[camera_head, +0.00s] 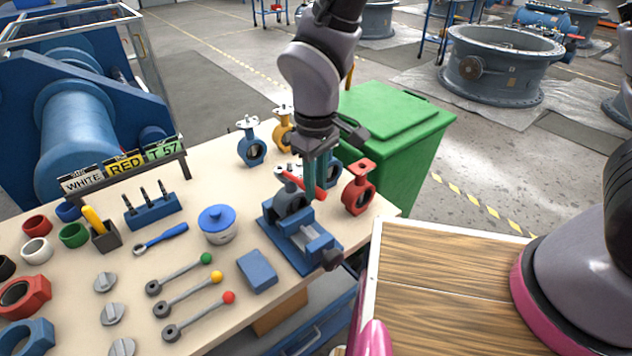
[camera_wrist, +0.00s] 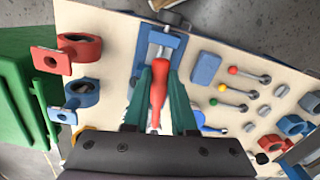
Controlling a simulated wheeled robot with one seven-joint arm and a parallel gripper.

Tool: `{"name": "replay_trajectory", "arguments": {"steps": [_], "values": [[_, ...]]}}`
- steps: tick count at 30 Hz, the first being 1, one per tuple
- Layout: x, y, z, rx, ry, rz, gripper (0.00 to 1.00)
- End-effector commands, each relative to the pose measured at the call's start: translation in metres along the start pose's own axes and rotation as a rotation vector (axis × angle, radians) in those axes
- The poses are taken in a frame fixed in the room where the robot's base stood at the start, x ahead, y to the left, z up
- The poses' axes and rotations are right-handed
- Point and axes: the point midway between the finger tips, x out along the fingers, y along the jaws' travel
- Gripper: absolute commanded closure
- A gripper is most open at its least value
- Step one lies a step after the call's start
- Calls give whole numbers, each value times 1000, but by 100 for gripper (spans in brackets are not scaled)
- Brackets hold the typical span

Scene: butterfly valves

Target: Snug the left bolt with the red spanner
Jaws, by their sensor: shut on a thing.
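My gripper (camera_head: 317,175) is above the blue vise (camera_head: 313,240), its teal fingers shut on the red spanner (camera_head: 306,181). In the wrist view the spanner's red handle (camera_wrist: 158,88) lies between the two fingers of my gripper (camera_wrist: 160,92). A grey valve body (camera_head: 289,196) sits in the vise, just below and left of the fingers. The spanner is at the valve's top. The left bolt is not clearly seen, and whether the spanner's jaw is on it I cannot tell.
A red valve (camera_head: 358,188) stands close to the right, with blue (camera_head: 250,148) and yellow (camera_head: 282,128) valves behind. A green bin (camera_head: 400,130) stands beyond the bench.

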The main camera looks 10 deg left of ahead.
Motion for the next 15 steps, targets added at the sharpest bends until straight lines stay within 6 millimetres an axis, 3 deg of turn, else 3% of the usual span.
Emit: {"name": "replay_trajectory", "arguments": {"steps": [15], "values": [[1, -9, 0, 79, -2, 0, 100]]}}
